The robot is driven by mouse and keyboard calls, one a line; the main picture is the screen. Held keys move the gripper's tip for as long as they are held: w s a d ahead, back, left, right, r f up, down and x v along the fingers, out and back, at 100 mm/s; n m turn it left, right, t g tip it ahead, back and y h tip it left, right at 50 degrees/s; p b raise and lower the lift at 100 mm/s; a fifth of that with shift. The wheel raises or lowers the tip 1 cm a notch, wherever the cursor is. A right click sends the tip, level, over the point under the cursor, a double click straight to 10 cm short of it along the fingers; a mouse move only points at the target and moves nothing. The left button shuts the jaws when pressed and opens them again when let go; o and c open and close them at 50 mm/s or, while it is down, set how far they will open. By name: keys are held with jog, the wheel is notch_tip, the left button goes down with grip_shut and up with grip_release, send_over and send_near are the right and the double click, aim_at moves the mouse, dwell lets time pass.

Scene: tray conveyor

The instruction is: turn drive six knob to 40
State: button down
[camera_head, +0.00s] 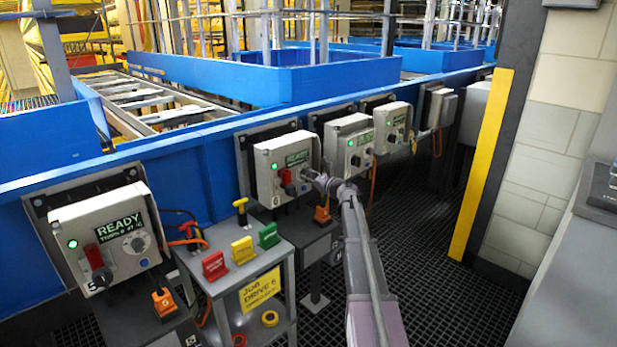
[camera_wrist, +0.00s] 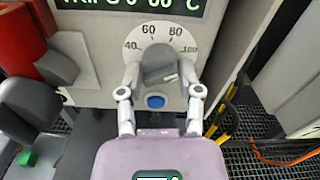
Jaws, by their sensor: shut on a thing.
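The drive six box (camera_head: 264,158) is a pale box with a "6" on its front, a green lamp, a READY display and a red switch handle (camera_head: 287,180). In the wrist view, its grey knob (camera_wrist: 158,62) sits on a round white dial (camera_wrist: 146,33) marked 40, 60, 80 and 100. My gripper (camera_wrist: 160,76) is shut on the knob, one finger on each side. It also shows in the head view (camera_head: 312,177), at the box's lower right, hiding the knob there. The fingers cover part of the dial, and I cannot tell which number the knob points to.
A blue button (camera_wrist: 155,101) lies just below the knob, between my fingers. The drive 5 box (camera_head: 105,235) is at left. A grey stand (camera_head: 236,258) holds red, yellow and green tags and a yellow "JOB DRIVE 6" card (camera_head: 260,288). More boxes (camera_head: 349,145) continue right.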

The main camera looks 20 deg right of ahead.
jog(key=n, duration=0.6)
jog(key=shift+w+n, duration=0.1)
jog(key=shift+n, duration=0.3)
jog(key=n, duration=0.6)
jog(key=shift+r, duration=0.1)
jog(key=n, duration=0.6)
jog(key=shift+n, duration=0.3)
jog(key=n, duration=0.6)
jog(key=shift+c, duration=1.5)
grip_release()
